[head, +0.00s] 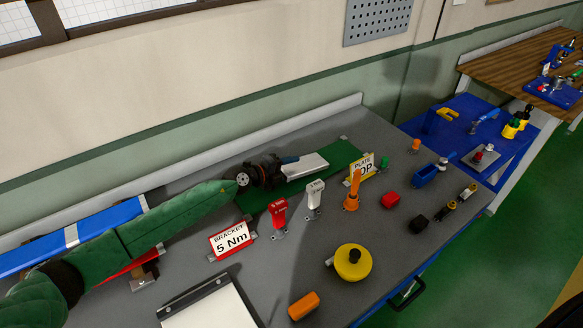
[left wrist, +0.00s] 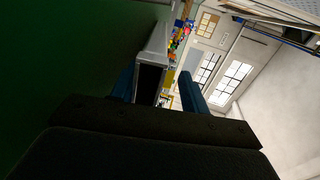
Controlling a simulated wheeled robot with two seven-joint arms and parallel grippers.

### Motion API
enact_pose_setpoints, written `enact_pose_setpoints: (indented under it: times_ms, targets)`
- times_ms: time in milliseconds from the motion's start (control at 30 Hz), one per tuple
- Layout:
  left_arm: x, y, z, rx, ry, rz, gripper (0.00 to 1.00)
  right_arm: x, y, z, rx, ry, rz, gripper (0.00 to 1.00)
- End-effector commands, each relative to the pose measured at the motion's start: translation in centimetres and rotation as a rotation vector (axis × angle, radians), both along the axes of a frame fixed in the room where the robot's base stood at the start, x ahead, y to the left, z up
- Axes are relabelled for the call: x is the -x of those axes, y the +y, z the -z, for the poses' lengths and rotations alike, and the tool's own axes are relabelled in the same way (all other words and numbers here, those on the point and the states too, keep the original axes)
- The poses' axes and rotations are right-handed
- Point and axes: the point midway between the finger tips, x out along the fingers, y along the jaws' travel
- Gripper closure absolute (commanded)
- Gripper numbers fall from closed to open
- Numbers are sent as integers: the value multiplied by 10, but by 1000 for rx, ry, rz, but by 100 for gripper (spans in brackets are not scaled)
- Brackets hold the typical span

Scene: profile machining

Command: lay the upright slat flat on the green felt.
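The silver slat (head: 308,165) lies lengthwise over the green felt (head: 345,152), broad face up, flat or nearly flat. I cannot tell whether its whole underside touches the felt. My left gripper (head: 289,161) is low over the felt at the slat's near-left end. In the left wrist view the slat's dark end (left wrist: 150,82) is between the two blue fingers (left wrist: 160,90), with a visible gap to the right-hand finger. The gripper looks open around the slat. The felt (left wrist: 60,60) fills the left of that view. My right gripper is not in view.
A red stand (head: 279,213), a white stand (head: 315,194) and an orange-handled tool (head: 353,190) stand before the felt. A yellow sign (head: 362,167) is at its right end. A "BRACKET 5 Nm" sign (head: 231,240) and a yellow round container (head: 352,262) are nearer.

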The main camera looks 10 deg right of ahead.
Motion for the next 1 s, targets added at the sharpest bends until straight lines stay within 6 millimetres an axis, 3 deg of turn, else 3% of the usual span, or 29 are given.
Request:
enact_pose_setpoints:
  times_ms: [500,767,1000]
  targets:
    - [21,59,-14,0,0,-1,55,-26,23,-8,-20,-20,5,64]
    - [23,64,-17,0,1,0,55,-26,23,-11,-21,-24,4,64]
    - [23,64,-17,0,1,0,55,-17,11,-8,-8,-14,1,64]
